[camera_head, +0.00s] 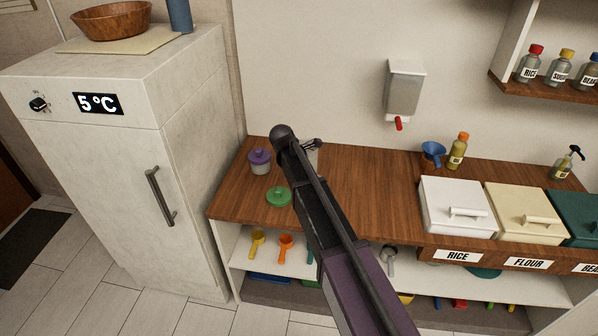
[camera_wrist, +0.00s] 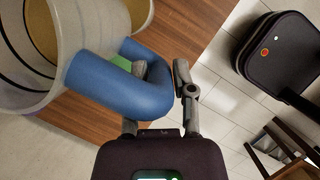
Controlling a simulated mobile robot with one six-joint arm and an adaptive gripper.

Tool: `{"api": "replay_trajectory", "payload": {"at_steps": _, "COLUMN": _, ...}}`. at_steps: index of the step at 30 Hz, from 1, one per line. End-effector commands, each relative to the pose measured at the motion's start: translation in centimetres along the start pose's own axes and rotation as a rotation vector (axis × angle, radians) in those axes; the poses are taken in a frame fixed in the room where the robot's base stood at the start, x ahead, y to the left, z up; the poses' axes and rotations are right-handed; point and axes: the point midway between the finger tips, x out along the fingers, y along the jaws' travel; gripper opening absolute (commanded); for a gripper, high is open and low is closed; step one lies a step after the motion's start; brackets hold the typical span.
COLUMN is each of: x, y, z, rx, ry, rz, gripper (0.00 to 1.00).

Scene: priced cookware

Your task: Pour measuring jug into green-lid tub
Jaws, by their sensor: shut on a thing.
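The measuring jug (camera_wrist: 62,45) is clear with dark ring marks and a blue handle (camera_wrist: 120,85); something tan shows inside it. My gripper (camera_wrist: 158,88) is shut on the handle, with one finger mostly hidden behind it. In the head view my arm covers most of my gripper (camera_head: 313,144) and the jug, so the jug's tilt is unclear. A green lid (camera_head: 278,196) with a knob lies low on the counter at the left. No tub body shows under it; the tub may be hidden behind my arm. A bit of green (camera_wrist: 112,64) shows behind the handle in the wrist view.
A purple-lidded tub (camera_head: 260,161) stands behind the green lid. A wall dispenser (camera_head: 404,90) hangs over the counter (camera_head: 365,185). A blue funnel (camera_head: 433,152), a bottle (camera_head: 458,151) and labelled bins (camera_head: 456,205) stand at the right. The fridge (camera_head: 110,150) borders the left.

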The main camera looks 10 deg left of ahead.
Motion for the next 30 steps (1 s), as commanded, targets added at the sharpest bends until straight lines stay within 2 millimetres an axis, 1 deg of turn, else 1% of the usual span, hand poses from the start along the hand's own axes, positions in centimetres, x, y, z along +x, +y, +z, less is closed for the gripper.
{"api": "replay_trajectory", "payload": {"at_steps": 1, "x": -0.2, "y": 0.4, "z": -0.2, "rx": 0.000, "ry": -0.001, "rz": 0.000, "gripper": 0.00}}
{"api": "replay_trajectory", "payload": {"at_steps": 3, "x": -0.3, "y": 0.5, "z": -0.5, "rx": 0.002, "ry": -0.002, "rz": 0.000, "gripper": 0.00}}
{"api": "replay_trajectory", "payload": {"at_steps": 19, "x": -0.2, "y": 0.5, "z": -0.5, "rx": 0.006, "ry": 0.011, "rz": 0.008, "gripper": 0.00}}
{"api": "replay_trajectory", "payload": {"at_steps": 26, "x": 0.1, "y": 0.6, "z": -0.8, "rx": 0.025, "ry": 0.076, "rz": 0.048, "gripper": 0.00}}
{"api": "replay_trajectory", "payload": {"at_steps": 30, "x": 0.4, "y": 0.8, "z": -1.3, "rx": 0.042, "ry": 0.144, "rz": 0.090, "gripper": 0.00}}
